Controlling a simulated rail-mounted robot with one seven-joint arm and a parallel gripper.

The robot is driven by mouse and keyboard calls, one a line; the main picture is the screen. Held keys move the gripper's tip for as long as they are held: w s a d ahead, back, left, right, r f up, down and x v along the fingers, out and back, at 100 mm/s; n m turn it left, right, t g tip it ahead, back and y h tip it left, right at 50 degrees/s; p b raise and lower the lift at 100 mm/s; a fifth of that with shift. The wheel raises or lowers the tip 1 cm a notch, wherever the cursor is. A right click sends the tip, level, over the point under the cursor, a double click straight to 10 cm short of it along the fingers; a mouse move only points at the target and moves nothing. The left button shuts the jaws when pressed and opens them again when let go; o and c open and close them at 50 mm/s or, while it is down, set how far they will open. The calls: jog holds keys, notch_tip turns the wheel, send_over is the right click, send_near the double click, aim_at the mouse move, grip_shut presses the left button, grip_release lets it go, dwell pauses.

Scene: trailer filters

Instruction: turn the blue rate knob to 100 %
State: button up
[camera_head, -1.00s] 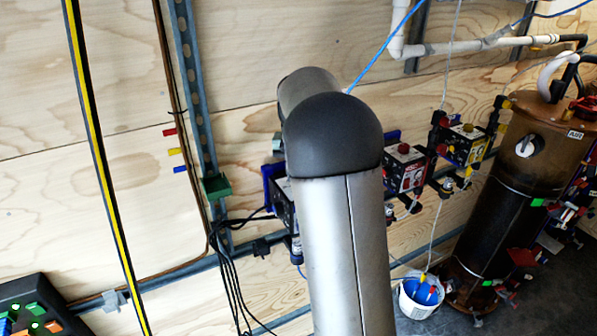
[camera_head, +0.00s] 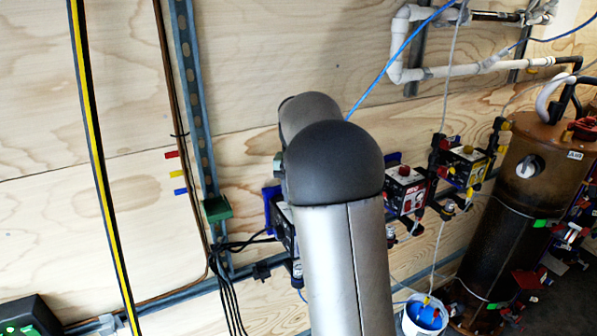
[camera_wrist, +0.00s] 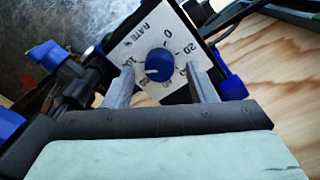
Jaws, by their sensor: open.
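The blue rate knob (camera_wrist: 159,64) sits in the middle of a white dial plate (camera_wrist: 150,35) marked RATE % in the wrist view. The knob's white mark points left, towards a label partly covered by the left finger that seems to begin with 10. The 0 and 20 are at the upper right of the dial. My gripper (camera_wrist: 160,72) is open, with one grey finger on each side of the knob. A gap shows between each finger and the knob. In the head view my arm hides the gripper and the knob.
Blue brackets and dark fittings (camera_wrist: 45,55) lie left of the dial, with dark cables at the upper right. In the head view, other pump boxes (camera_head: 467,167), a white bucket (camera_head: 423,318) and a brown tank (camera_head: 520,195) stand to the right of my arm.

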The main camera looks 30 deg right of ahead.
notch_tip(320, 180, up, 17)
jog(key=shift+w+a, duration=0.2)
jog(key=shift+a, duration=0.1)
jog(key=shift+f, duration=0.1)
jog(key=s+a+f+n, duration=0.2)
jog(key=s+a+f, duration=0.3)
jog(key=s+f, duration=0.3)
jog(key=s+a+f+n+t, duration=0.1)
jog(key=s+a+f+n, duration=0.1)
jog(key=s+a+f, duration=0.3)
jog(key=s+a+f+n+b, duration=0.1)
jog(key=s+a+f+n, duration=0.2)
jog(key=s+f, duration=0.8)
jog(key=s+a, duration=0.2)
jog(key=s, duration=0.3)
jog(key=shift+a, duration=0.4)
jog(key=shift+s+r, duration=0.1)
